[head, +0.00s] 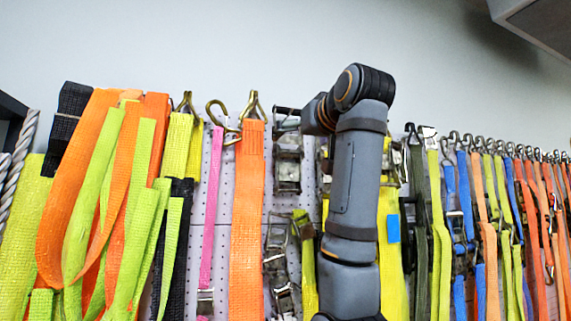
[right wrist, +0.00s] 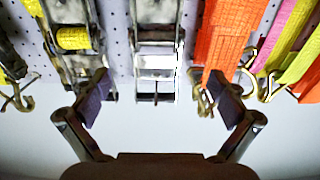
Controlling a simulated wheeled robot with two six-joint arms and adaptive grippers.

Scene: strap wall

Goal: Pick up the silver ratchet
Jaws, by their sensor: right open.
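A silver ratchet (head: 288,163) with a metal frame hangs on the perforated wall panel in the head view, just right of a wide orange strap. In the right wrist view the silver ratchet (right wrist: 156,62) is upside down at top centre, in line with the gap between my fingers. My right gripper (right wrist: 160,88) is open, one finger on each side of that gap, with nothing between the fingertips that I can see it touching. In the head view my right arm rises in front of the wall and hides the fingers. My left gripper is not in view.
Orange strap (head: 248,215) and its hook hang close to the ratchet's left. A ratchet with yellow webbing (right wrist: 72,38) is beside it in the wrist view. More ratchets (head: 277,265) hang below. Many coloured straps (head: 487,225) crowd the right. The wall above is bare.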

